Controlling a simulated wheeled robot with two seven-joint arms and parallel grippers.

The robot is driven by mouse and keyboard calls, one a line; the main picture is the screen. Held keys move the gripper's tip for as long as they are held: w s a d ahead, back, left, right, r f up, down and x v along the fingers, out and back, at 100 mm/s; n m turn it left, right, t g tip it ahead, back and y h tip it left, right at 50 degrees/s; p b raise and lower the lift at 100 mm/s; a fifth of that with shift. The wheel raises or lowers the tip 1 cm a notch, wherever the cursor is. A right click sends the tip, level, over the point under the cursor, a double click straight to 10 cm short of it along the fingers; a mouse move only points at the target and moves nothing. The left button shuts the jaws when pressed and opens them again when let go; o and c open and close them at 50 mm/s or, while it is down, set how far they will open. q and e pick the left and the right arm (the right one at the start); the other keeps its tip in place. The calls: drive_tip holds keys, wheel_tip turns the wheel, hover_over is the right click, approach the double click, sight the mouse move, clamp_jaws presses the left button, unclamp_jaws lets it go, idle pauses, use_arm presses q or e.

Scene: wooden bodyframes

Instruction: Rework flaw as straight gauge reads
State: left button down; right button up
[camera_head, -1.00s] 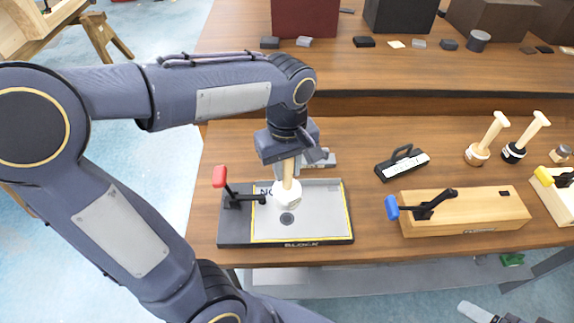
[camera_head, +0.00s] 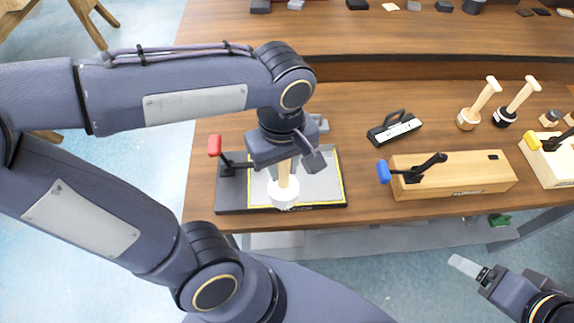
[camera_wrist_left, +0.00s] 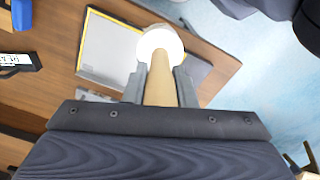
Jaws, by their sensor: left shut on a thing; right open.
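My left gripper (camera_head: 288,160) is shut on the wooden handle of a white-headed tool (camera_head: 284,192). The white head is over the front edge of a grey plate with a yellow border (camera_head: 325,185) on a dark block; I cannot tell whether it touches. In the left wrist view the fingers (camera_wrist_left: 160,85) clamp the handle and the round white head (camera_wrist_left: 160,42) is at the plate's edge. A black straight gauge with a handle and white scale (camera_head: 394,129) lies on the table to the right. My right gripper (camera_head: 472,268) is open and empty at the lower right, off the table.
A red-handled clamp (camera_head: 216,147) stands at the block's left. A wooden block (camera_head: 455,175) with a blue-handled clamp (camera_head: 384,171) is to the right. Two similar wooden-handled tools (camera_head: 478,103) (camera_head: 515,103) stand behind it. A yellow-handled clamp (camera_head: 533,141) is at far right.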

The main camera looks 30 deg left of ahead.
use_arm(q)
drive_tip(key=w+a+f, duration=0.1)
drive_tip(key=w+a, duration=0.3)
drive_tip(key=w, duration=0.3)
drive_tip(key=shift+w+a+f, duration=0.35)
idle(0.5)
wheel_tip(320, 180, down, 9)
drive_tip(key=b, duration=0.7)
wheel_tip(320, 180, up, 9)
drive_tip(key=p, duration=0.7)
drive_tip(key=shift+f, duration=0.15)
